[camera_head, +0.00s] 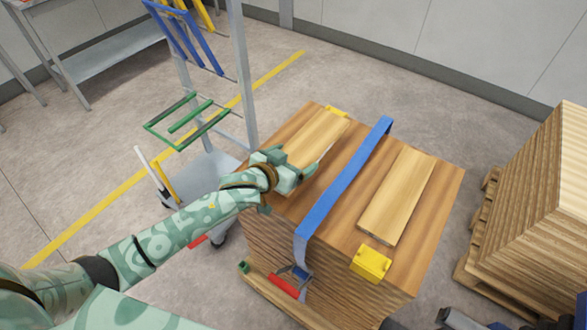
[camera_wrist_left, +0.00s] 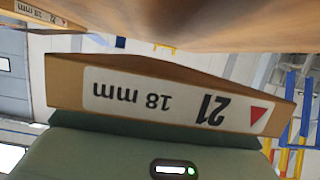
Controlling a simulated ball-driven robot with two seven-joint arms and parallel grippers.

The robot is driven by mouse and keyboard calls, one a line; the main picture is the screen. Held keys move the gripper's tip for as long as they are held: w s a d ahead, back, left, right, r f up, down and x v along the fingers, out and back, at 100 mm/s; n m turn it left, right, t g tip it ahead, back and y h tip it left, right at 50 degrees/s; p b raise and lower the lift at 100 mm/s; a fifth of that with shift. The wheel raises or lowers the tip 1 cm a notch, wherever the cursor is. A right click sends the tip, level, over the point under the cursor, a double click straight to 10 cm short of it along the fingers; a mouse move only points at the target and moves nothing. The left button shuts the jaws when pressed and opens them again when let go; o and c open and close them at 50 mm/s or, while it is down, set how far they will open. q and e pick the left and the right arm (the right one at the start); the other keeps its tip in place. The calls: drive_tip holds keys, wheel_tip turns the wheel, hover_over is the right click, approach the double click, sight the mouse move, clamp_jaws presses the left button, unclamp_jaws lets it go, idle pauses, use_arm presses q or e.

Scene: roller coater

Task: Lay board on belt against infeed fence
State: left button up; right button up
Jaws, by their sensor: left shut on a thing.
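Two light wooden boards lie on top of a strapped wood stack. The left board (camera_head: 315,136) has its near end at my left gripper (camera_head: 293,172), which is shut on it. In the left wrist view the end of the held board (camera_wrist_left: 170,95) fills the middle, with a white label reading "21" and "18 mm" upside down and a red triangle. The right board (camera_head: 398,195) lies free on the stack, right of the blue strap. I cannot see the belt or the infeed fence. My right gripper is not in view.
The blue strap (camera_head: 345,182) crosses the stack top (camera_head: 440,200). A yellow block (camera_head: 370,263) sits at its near edge. A grey frame cart with green bars (camera_head: 187,124) stands left, a second wood stack (camera_head: 545,190) right. Floor beyond the stack is clear.

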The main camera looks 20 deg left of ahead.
use_arm(q)
drive_tip(key=shift+w+a+f, duration=0.1)
drive_tip(key=shift+w+f, duration=0.15)
drive_tip(key=shift+f, duration=0.05)
drive_tip(key=f, duration=0.1)
drive_tip(key=f+b, duration=0.1)
drive_tip(key=f, duration=0.1)
drive_tip(key=shift+w+a+f, duration=0.1)
drive_tip(key=shift+w+f, duration=0.1)
drive_tip(key=shift+w, duration=0.15)
drive_tip(key=o, duration=1)
drive_tip(key=shift+s+f, duration=0.1)
drive_tip(key=shift+f, duration=0.05)
